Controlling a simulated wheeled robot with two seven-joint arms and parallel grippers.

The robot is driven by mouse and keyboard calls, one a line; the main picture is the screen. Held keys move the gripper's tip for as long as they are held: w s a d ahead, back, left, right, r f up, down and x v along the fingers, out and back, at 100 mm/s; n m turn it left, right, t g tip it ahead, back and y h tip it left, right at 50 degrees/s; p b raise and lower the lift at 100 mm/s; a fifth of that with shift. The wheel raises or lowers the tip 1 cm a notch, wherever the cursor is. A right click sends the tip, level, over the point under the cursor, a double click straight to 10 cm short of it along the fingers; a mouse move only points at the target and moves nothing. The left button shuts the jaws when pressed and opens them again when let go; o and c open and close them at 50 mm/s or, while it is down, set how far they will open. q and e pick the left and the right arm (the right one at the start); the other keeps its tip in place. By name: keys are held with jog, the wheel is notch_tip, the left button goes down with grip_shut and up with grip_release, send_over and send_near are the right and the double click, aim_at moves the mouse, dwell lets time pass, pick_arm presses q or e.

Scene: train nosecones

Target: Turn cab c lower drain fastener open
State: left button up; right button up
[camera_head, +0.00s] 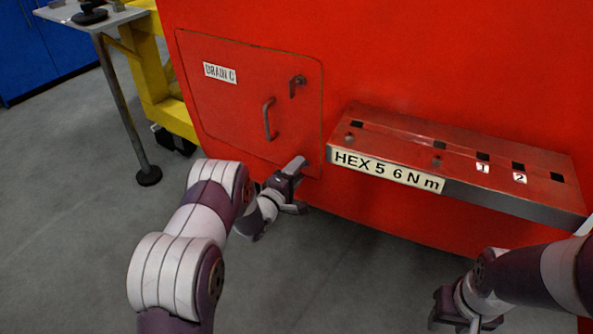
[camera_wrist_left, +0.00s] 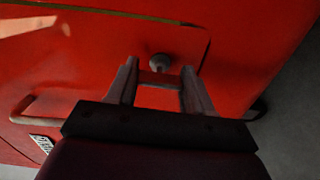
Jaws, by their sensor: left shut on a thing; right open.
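The red drain C panel (camera_head: 225,110) is closed on the red cab side, with its label (camera_head: 220,73) at upper left. An upper fastener (camera_head: 297,86) sits near its upper right corner. My left gripper (camera_head: 297,166) is at the panel's lower right corner and covers the lower fastener in the head view. In the left wrist view, the lower fastener's grey round hub (camera_wrist_left: 159,62) lies just past the fingertips. A reddish bar spans between my left fingers, which are shut on the fastener; its exact turn angle is unclear. My right gripper (camera_head: 465,322) is open and empty, low at right.
A grey-red handle (camera_head: 268,119) stands out from the panel. A yellow frame (camera_head: 160,90) and small table (camera_head: 90,18) stand at left. The floor in front is clear.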

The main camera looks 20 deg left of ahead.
dwell(0.5)
pick_arm(q)
jog(key=o, duration=1)
jog(key=shift+o, duration=0.2)
jog(key=shift+s, duration=0.1)
jog(key=p+v, duration=0.2)
jog(key=v, duration=1)
jog(key=shift+s+p, duration=0.3)
jog(key=shift+p, duration=0.05)
jog(key=shift+a, duration=0.1)
